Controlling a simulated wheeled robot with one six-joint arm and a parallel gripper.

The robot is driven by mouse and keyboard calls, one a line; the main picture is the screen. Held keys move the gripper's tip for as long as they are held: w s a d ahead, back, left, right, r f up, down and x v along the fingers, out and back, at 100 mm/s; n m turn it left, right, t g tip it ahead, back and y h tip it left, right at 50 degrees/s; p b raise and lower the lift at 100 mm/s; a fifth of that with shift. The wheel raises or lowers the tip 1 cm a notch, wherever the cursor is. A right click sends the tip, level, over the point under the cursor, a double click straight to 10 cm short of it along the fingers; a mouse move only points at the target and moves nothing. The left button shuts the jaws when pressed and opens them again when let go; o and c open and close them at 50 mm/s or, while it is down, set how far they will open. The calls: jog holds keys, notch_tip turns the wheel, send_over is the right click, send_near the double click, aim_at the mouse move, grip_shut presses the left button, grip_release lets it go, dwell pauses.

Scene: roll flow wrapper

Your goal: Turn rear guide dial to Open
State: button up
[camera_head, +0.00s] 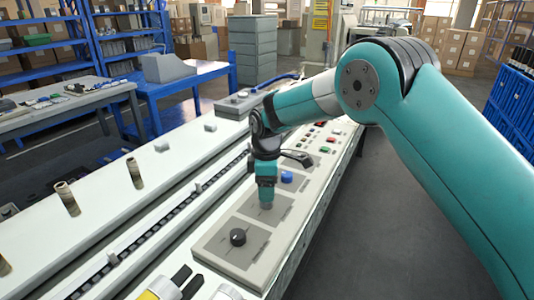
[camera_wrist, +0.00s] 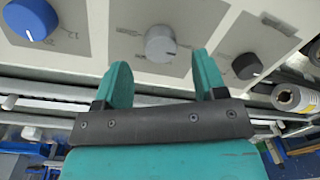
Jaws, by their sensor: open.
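Three dials sit on grey plates along the machine's panel: a blue dial (camera_wrist: 30,18), a grey dial (camera_wrist: 160,43) and a black dial (camera_wrist: 246,66). The head view also shows the black dial (camera_head: 238,237) nearest and the blue dial (camera_head: 287,177) farther along. Their labels are too small to read, so I cannot tell which is the rear guide dial. My gripper (camera_wrist: 160,62) is open and empty, pointing at the panel. In the wrist view the grey dial lies just beyond the gap between the fingertips. In the head view my gripper (camera_head: 266,193) largely hides it.
Several coloured buttons (camera_head: 320,140) lie farther along the panel. A slotted conveyor track (camera_head: 150,225) and pale posts (camera_head: 66,198) are to the left. A metal roller (camera_wrist: 290,98) shows near the black dial. Open floor (camera_head: 390,240) lies right of the machine.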

notch_tip(320, 180, up, 14)
jog(key=shift+w+f, duration=0.15)
jog(key=shift+w, duration=0.25)
jog(key=shift+d, duration=0.1)
jog(key=s+d+r+m+y, duration=0.1)
jog(key=s+d+r+m, duration=0.25)
jog(key=s, duration=0.75)
jog(key=s+d+r+m+y, duration=0.25)
jog(key=s+d+r, duration=0.2)
jog(key=s, duration=0.65)
jog(key=s+d+f+m, duration=0.1)
jog(key=s+m, duration=0.1)
jog(key=s, duration=0.4)
jog(key=s+d+f+m+p, duration=0.1)
jog(key=s+f, duration=0.1)
jog(key=s, duration=0.4)
jog(key=shift+s+m+t+y, duration=0.35)
jog(key=shift+m+t, duration=0.05)
